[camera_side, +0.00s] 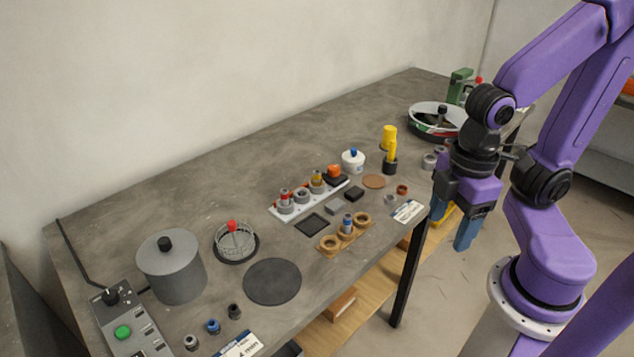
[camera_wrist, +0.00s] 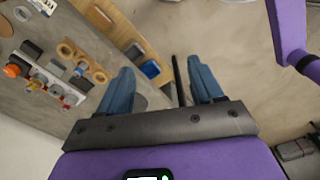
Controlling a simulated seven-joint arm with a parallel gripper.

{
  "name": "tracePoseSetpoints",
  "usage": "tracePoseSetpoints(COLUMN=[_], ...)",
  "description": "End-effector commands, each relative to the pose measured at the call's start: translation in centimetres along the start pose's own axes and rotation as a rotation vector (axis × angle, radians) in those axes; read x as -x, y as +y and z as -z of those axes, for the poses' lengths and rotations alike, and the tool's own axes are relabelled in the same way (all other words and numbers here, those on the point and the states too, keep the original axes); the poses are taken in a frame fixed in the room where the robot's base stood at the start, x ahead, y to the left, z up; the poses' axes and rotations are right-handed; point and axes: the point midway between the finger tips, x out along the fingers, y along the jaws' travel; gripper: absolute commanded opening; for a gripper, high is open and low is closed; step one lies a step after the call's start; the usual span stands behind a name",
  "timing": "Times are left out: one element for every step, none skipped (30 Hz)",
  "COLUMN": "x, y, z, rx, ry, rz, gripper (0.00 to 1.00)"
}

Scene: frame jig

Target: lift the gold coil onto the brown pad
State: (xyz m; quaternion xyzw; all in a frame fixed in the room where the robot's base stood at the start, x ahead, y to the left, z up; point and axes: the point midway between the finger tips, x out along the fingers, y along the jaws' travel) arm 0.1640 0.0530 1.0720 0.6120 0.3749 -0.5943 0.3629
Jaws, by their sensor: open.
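The gold coil (camera_side: 317,186) appears to be the gold-topped piece on the white rack (camera_side: 275,211), at the end nearest the orange knob. In the wrist view a gold-coloured piece (camera_wrist: 35,84) shows on the rack at the left. My gripper (camera_side: 454,218) has blue fingers, spread apart and empty. It hangs beyond the bench's front edge, right of the pad and well away from the coil.
A wooden holder with rings (camera_side: 330,244), a black tray (camera_side: 311,225), a white jar (camera_side: 353,160) and yellow-handled tools (camera_side: 391,155) stand near the rack. A grey pot (camera_side: 171,270) and dark disc (camera_side: 272,282) are farther left. The back strip of the bench is clear.

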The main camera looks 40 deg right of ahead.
Motion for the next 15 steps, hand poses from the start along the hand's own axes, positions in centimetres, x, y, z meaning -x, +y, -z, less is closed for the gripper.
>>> tracePoseSetpoints(x=[0.0, 0.0, 0.0, 0.0, 0.0, 0.0, 0.0, 0.1, 0.1, 0.2, 0.3, 0.5, 0.7, 0.8, 1.1], y=[0.0, 0.0, 0.0, 0.0, 0.0, 0.0, 0.0, 0.1, 0.3, 0.5, 0.8, 1.3, 1.8, 2.4, 3.3], z=[0.0, 0.0, 0.0, 0.0, 0.0, 0.0, 0.1, 0.2, 0.5, 0.8, 1.3, 2.0, 2.7, 3.4, 4.5], rx=[0.0, 0.0, 0.0, 0.0, 0.0, 0.0, 0.0, 0.0, -0.001, -0.002, -0.002, -0.001, 0.0, 0.0, 0.001], ry=[0.0, 0.0, 0.0, 0.0, 0.0, 0.0, 0.0, 0.0, 0.0, -0.001, -0.002, -0.002, -0.003, -0.003, -0.005], rz=[0.0, 0.0, 0.0, 0.0, 0.0, 0.0, 0.0, 0.0, 0.0, -0.001, -0.001, -0.002, -0.002, -0.003, -0.004], gripper=[0.65, 0.65, 0.65, 0.65, 0.65, 0.65, 0.65, 0.65, 0.65, 0.65, 0.65, 0.65, 0.65, 0.65, 0.65])
